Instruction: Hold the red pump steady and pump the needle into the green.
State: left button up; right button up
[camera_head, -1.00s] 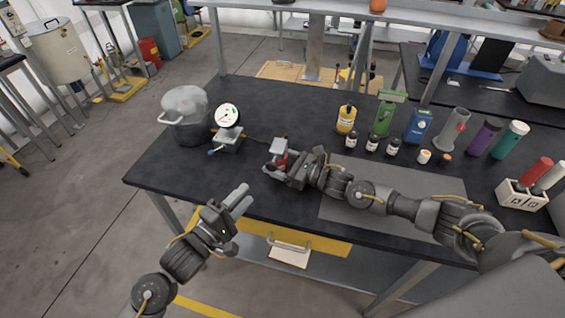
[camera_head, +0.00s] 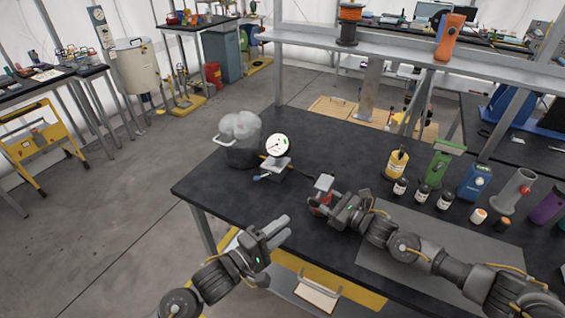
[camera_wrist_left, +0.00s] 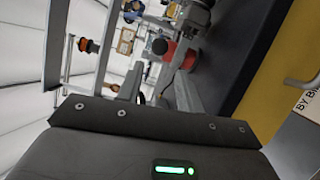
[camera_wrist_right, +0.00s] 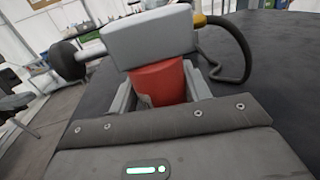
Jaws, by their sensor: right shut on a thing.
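The red pump (camera_head: 313,209) stands on the black table, with a grey block-shaped top (camera_head: 325,182). My right gripper (camera_head: 318,203) is shut around its red body; in the right wrist view the red body (camera_wrist_right: 158,82) sits between the two fingers, under the grey top (camera_wrist_right: 150,38). The round white gauge (camera_head: 277,145) is left of the pump and has a green patch at its right; its needle is too small to read surely. My left gripper (camera_head: 283,228) is open and empty, at the table's front edge, below and left of the pump. The pump (camera_wrist_left: 180,54) shows beyond its fingers.
A dark pot (camera_head: 241,154) with a cloudy top stands left of the gauge. A dark hose (camera_wrist_right: 240,50) runs by the pump. Bottles and tools, including a yellow bottle (camera_head: 396,164), stand at the right.

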pick_arm(q)
jog(key=shift+w+a+r, duration=0.1)
jog(key=shift+w+r, duration=0.2)
jog(key=c, duration=0.4)
jog(key=w+a+m, duration=0.1)
jog(key=w+a+r+m, duration=0.1)
jog(key=shift+w+a+m+g, duration=0.15)
jog(key=shift+w+m+g, duration=0.2)
jog(key=shift+m+g, duration=0.05)
grip_shut()
jog(key=s+a+n+g+h, duration=0.1)
jog(key=n+g, duration=0.1)
jog(key=n, duration=0.8)
jog(key=s+a+n+g+h, duration=0.1)
jog(key=n+g, duration=0.1)
jog(key=n, duration=0.9)
jog(key=s+a+f+n+g+h, duration=0.1)
jog(key=n+g, duration=0.1)
jog(key=n, duration=0.9)
jog(key=shift+g, duration=0.3)
